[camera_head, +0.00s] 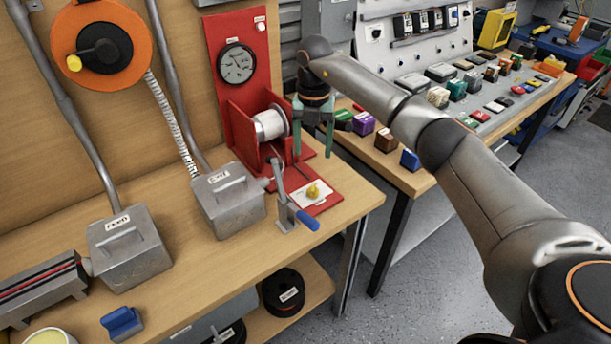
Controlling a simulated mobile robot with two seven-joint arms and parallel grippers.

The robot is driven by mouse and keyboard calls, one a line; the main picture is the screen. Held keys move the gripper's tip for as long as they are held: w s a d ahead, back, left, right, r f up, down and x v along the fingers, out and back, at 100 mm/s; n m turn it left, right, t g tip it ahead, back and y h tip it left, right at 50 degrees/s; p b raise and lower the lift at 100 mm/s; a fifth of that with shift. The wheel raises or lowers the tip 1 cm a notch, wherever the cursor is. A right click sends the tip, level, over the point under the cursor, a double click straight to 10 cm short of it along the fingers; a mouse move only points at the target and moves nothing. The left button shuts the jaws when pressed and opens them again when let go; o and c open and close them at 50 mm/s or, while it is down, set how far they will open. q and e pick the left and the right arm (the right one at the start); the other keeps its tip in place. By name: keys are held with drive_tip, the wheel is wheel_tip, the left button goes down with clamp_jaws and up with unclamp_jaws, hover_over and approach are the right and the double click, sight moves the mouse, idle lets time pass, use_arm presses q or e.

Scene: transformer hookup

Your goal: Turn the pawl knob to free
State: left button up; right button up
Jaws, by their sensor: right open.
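The pawl knob (313,192) is a small yellow knob on a white label plate, on the red base of the winch stand (223,95). A thin dark rod runs from near the knob back toward the white spool (269,125). My right gripper (313,155) has green fingers pointing down. It is open and empty, above and behind the knob in the picture, beside the spool. The fingers are apart from the knob. The plate's lettering is too small to read. My left gripper is not in view.
A crank with a blue handle (307,220) stands just in front of the knob, near the bench edge. A grey metal box (229,205) is to the left. A second bench (430,178) with coloured blocks is on the right, across a gap. A dial gauge (237,64) is on the red panel.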

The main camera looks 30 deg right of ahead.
sight(313, 187)
drive_tip(key=f, duration=1.2)
drive_tip(key=shift+s+p, duration=0.2)
drive_tip(key=shift+p, duration=0.1)
clamp_jaws()
